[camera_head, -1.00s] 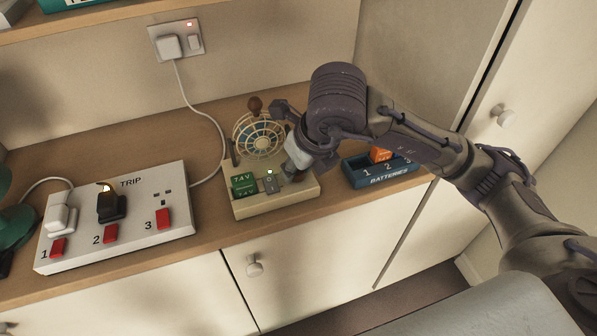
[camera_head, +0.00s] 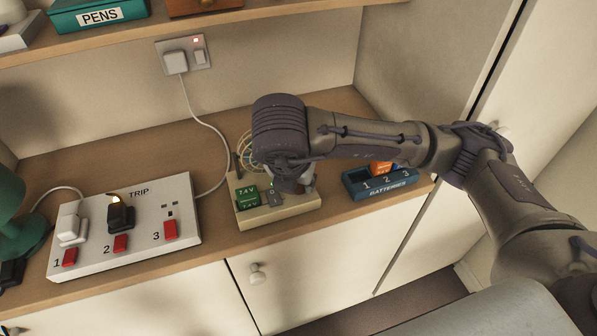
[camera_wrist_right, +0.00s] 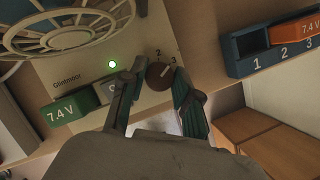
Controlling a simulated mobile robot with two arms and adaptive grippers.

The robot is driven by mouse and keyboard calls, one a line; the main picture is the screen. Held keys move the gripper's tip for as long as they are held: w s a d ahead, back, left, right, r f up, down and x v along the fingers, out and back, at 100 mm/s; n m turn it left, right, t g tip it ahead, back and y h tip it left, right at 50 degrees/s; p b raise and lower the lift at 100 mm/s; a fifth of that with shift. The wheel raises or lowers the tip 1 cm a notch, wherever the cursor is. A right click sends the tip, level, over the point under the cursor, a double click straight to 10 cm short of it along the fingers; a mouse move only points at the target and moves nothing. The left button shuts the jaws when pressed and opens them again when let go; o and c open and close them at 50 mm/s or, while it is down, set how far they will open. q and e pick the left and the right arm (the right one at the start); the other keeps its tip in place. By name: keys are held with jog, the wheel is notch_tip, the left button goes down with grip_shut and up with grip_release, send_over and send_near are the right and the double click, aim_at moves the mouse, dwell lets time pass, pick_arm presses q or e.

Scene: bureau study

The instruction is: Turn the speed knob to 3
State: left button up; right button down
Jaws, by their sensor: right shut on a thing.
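The speed knob (camera_wrist_right: 159,77) is a round brown dial with a white pointer line, on the cream base (camera_head: 285,213) of a small fan. In the right wrist view it sits between the two fingertips of my right gripper (camera_wrist_right: 158,72), which is shut on it. The pointer line slants up and right, towards the printed 3; the 2 shows above the knob. In the head view my right gripper (camera_head: 295,184) is over the right part of the base, and the knob is hidden behind it. My left gripper is in neither current view.
A green 7.4 V battery (camera_wrist_right: 67,109) and a lit green lamp (camera_wrist_right: 112,64) are on the base, beside the fan's cage (camera_wrist_right: 70,28). A blue battery tray (camera_head: 392,187) stands right. A white power strip (camera_head: 190,205) with red switches stands left.

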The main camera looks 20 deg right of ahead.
jog(key=shift+m+h+p, duration=0.3)
jog(key=shift+m+p, duration=0.2)
jog(key=shift+m, duration=0.3)
jog(key=shift+a, duration=0.1)
jog(key=c, duration=0.8)
grip_release()
jog(key=shift+c, duration=0.2)
jog(key=v, duration=1.2)
jog(key=shift+w, duration=0.25)
